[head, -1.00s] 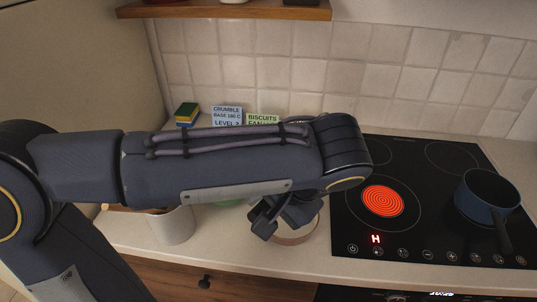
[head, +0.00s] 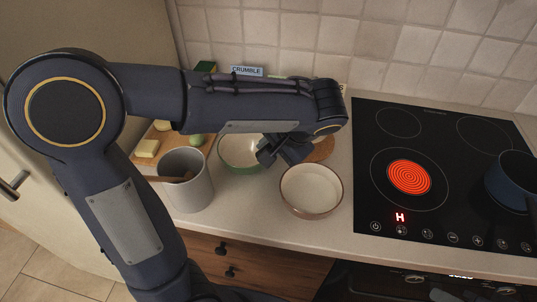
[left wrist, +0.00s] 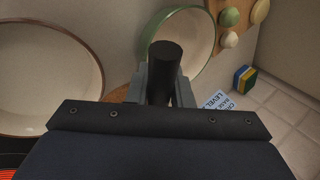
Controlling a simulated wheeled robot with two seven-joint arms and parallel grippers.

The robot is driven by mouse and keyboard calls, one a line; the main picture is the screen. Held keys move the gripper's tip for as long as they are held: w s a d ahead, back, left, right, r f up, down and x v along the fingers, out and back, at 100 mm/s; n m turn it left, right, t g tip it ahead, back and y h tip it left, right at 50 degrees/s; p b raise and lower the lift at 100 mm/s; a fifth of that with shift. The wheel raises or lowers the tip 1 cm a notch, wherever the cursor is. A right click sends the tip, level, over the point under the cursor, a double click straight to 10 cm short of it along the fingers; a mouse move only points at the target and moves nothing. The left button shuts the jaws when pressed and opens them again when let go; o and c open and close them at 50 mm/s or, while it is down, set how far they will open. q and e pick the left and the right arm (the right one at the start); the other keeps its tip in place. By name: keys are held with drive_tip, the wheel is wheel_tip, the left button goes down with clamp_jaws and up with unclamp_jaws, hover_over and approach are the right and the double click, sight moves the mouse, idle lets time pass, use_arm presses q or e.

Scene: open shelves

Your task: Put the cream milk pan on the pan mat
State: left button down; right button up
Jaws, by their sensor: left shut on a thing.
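The cream milk pan (head: 311,192), pale inside with a brown rim, is at the counter's front, left of the hob; it fills the left of the left wrist view (left wrist: 45,75). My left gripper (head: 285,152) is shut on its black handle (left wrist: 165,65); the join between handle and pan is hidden. I cannot tell how high the pan is above the counter. The round brown pan mat (head: 322,150) lies behind the pan, partly covered by my gripper; a sliver shows in the left wrist view (left wrist: 120,95).
A green-rimmed pan (head: 240,155) stands just left of my gripper. A grey pot (head: 187,183) and a wooden board (head: 145,160) with food are farther left. The hob has a glowing burner (head: 409,177) and a blue pan (head: 512,182). A tiled wall closes the back.

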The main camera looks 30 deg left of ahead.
use_arm(q)
drive_tip(key=shift+w+a+f, duration=0.1)
drive_tip(key=shift+w+f, duration=0.1)
drive_tip(key=shift+f, duration=0.55)
drive_tip(key=shift+w+a+f, duration=0.15)
drive_tip(key=shift+f, duration=0.65)
drive_tip(key=shift+w+a+f, duration=0.1)
drive_tip(key=shift+w+f, duration=0.1)
drive_tip(key=shift+f, duration=0.55)
drive_tip(key=shift+f+b, duration=0.2)
drive_tip(key=shift+b, duration=0.1)
drive_tip(key=c, duration=1.3)
unclamp_jaws()
drive_tip(key=v, duration=1.2)
drive_tip(key=shift+r+p, duration=0.2)
drive_tip(key=shift+p, duration=0.15)
